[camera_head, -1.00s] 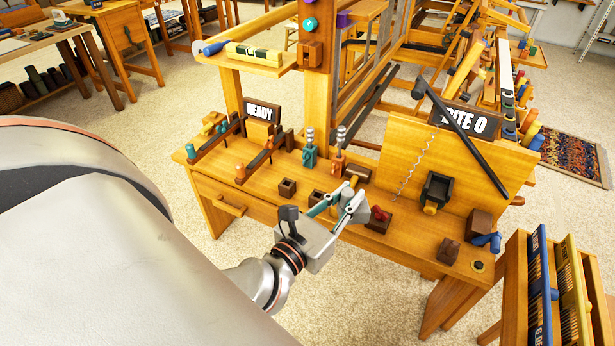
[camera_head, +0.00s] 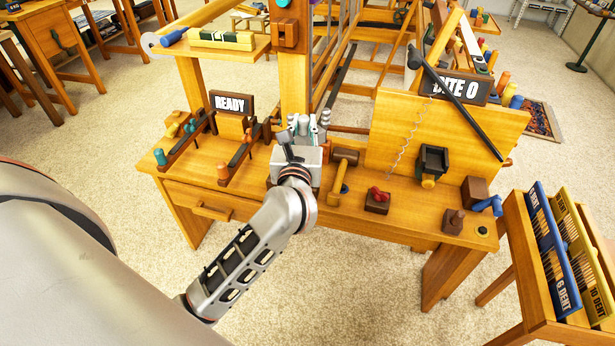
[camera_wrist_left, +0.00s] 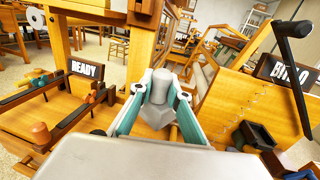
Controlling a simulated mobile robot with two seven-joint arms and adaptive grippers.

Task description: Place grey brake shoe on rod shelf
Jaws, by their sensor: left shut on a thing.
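A grey faceted piece, which looks like the grey brake shoe (camera_wrist_left: 158,98), is held between the teal-edged fingers of my left gripper (camera_wrist_left: 160,90) in the left wrist view. In the head view my left gripper (camera_head: 305,130) is over the back of the wooden bench, right of the READY sign, and its own body mostly hides the piece. A wooden shelf (camera_head: 205,46) on the loom post at upper left carries a blue-handled tool and a green-and-cream bar; I cannot tell for certain that it is the rod shelf. My right gripper is out of view.
The bench (camera_head: 330,215) holds a READY sign (camera_head: 231,104) behind dark rails, a mallet (camera_head: 343,175), a red-topped block (camera_head: 377,200) and a black box (camera_head: 432,163). A slanted board (camera_head: 400,130) and black bar (camera_head: 460,105) rise at right. The loom post (camera_head: 295,75) stands behind the gripper.

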